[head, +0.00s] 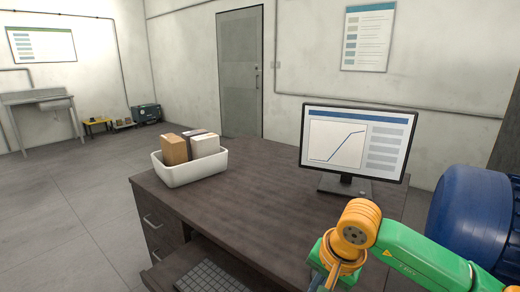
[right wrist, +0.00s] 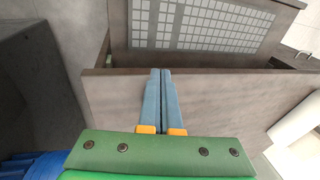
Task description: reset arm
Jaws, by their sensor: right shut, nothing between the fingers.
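My right arm (head: 405,252), green with orange joints, reaches in from the lower right of the head view, in front of the desk (head: 265,190). Its fingertips cannot be made out there. In the right wrist view my right gripper (right wrist: 161,73) has its two blue-grey fingers together with nothing between them. The fingers point toward the desk's edge, with the keyboard (right wrist: 200,22) beyond them. My left gripper is in neither view.
A white bin (head: 190,172) with several boxes stands at the desk's back left. A monitor (head: 355,140) showing a curve stands at the back right. The keyboard (head: 212,278) lies at the front. A large blue cylindrical object (head: 475,215) is at right. Floor at left is mostly clear.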

